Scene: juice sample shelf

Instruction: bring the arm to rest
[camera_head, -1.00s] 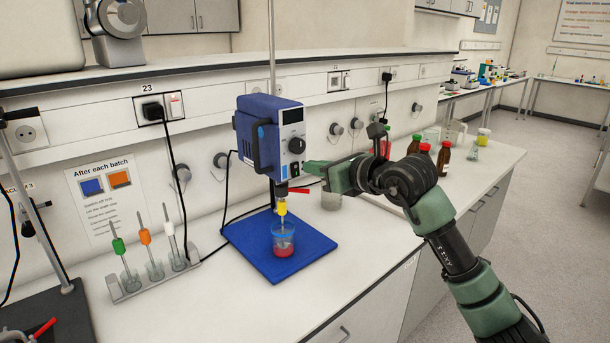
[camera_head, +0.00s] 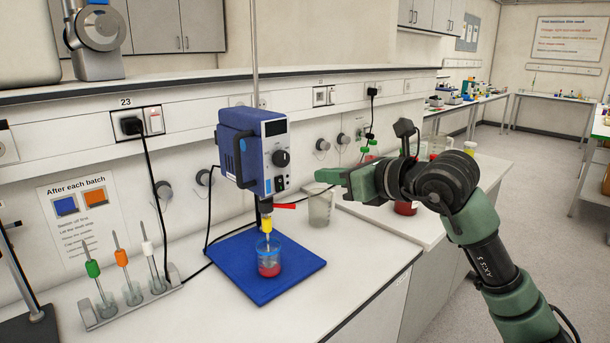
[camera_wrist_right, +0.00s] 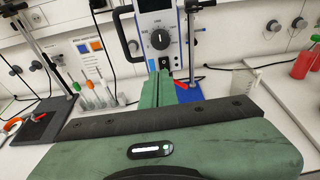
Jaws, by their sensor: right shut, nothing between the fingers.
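My right arm comes in from the right in the head view. Its green gripper (camera_head: 325,175) is shut and empty, held in the air to the right of the blue stirrer motor (camera_head: 252,150) and apart from it. In the right wrist view the shut fingers (camera_wrist_right: 164,76) point toward the stirrer's front panel (camera_wrist_right: 158,30). My left gripper is not in view.
A glass beaker with red liquid (camera_head: 269,262) stands on a blue plate (camera_head: 245,285) under the stirrer. A rack (camera_head: 130,309) of stirring rods is at left. A clear beaker (camera_head: 320,207) stands behind. Bench front is clear.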

